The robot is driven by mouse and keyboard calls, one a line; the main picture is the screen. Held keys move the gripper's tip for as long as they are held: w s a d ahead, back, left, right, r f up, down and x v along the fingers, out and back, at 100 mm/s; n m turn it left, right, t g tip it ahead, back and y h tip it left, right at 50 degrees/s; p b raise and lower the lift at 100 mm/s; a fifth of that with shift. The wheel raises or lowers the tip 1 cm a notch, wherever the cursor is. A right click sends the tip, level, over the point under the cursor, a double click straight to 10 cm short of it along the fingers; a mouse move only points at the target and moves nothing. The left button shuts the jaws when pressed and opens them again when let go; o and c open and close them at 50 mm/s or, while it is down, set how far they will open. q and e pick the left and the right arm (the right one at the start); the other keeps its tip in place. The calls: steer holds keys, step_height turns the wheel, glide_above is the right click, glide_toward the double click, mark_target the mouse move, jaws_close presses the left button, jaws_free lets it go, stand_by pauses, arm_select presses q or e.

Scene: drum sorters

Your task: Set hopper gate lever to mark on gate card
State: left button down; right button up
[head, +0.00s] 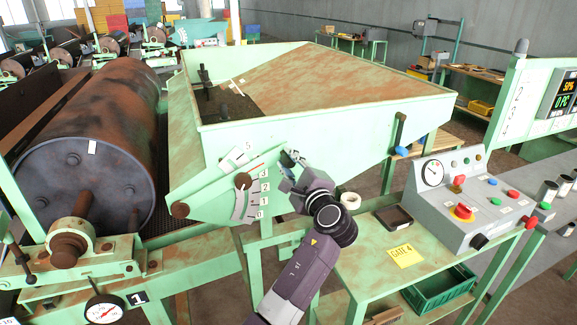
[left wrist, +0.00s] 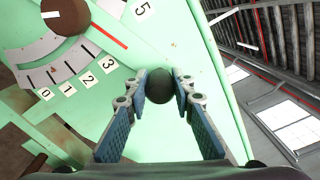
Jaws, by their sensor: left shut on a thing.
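The gate card (head: 405,255) is yellow, reads "GATE 4" and lies on the green side table. The gate dial on the hopper's front has a brown round hub (head: 243,181) and a grey scale (head: 246,205). In the left wrist view, numbers 0, 1, 2, 3 and 5 show on the scale (left wrist: 62,72). A red pointer line (left wrist: 110,34) runs from the hub between 3 and 5, towards the dark round lever knob (left wrist: 160,86). My left gripper (head: 288,158) is shut on this knob, its fingers on either side. My right gripper is out of view.
The green hopper (head: 330,120) stands behind my left arm. A rusty drum (head: 92,130) is at left. A grey control box (head: 452,195) and a black tray (head: 393,217) stand on the side table at right. A green crate (head: 440,290) sits below.

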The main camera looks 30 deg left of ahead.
arm_select(q)
steer(key=shift+r, duration=0.2)
steer(key=c, duration=1.7)
jaws_free()
steer(key=shift+o, duration=0.4)
steer(key=shift+s+d+f, duration=0.1)
steer(key=shift+f, duration=0.05)
steer(key=v, duration=0.7)
steer(key=shift+d, duration=0.15)
